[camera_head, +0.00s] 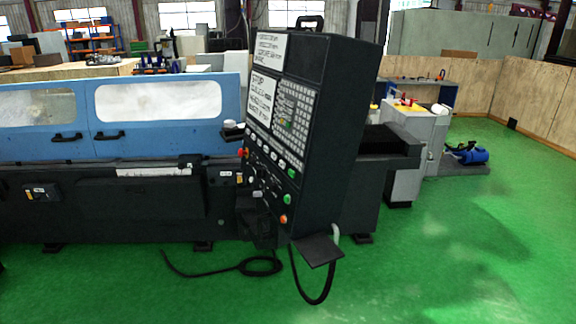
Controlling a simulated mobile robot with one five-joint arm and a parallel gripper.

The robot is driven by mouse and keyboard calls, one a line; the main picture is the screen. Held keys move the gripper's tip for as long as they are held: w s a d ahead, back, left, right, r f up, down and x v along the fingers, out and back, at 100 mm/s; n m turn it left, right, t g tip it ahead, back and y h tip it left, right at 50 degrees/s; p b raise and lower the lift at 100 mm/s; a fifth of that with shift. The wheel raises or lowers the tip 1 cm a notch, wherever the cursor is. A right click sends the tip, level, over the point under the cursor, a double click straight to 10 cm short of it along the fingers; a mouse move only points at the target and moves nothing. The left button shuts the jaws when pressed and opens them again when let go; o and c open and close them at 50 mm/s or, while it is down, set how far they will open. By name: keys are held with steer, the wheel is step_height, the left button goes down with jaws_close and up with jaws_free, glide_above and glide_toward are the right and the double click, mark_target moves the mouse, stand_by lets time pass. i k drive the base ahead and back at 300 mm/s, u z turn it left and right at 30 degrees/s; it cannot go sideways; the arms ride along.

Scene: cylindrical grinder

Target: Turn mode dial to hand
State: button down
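The black control console (335,130) of the grinder stands in the middle of the head view, its panel facing left and seen at a slant. A lit screen (261,97) and a grey keypad (293,118) fill its upper part. Below them is a lower control row (265,172) with small dials and buttons. A red button (241,153), a green button (292,173) and an orange button (283,219) show there. Which small knob is the mode dial, and where it points, is too small to tell. My gripper is not in view.
The grinder's blue doors (160,110) and dark base (120,210) extend left. A small shelf (318,250) juts from the console's bottom. A black cable (225,270) lies on the green floor (440,270).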

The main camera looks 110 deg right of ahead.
mark_target(253, 163)
steer(key=z, duration=3.6)
steer(key=i, duration=1)
steer(key=u, duration=2.75)
steer(key=k, duration=0.9)
steer(key=z, duration=0.1)
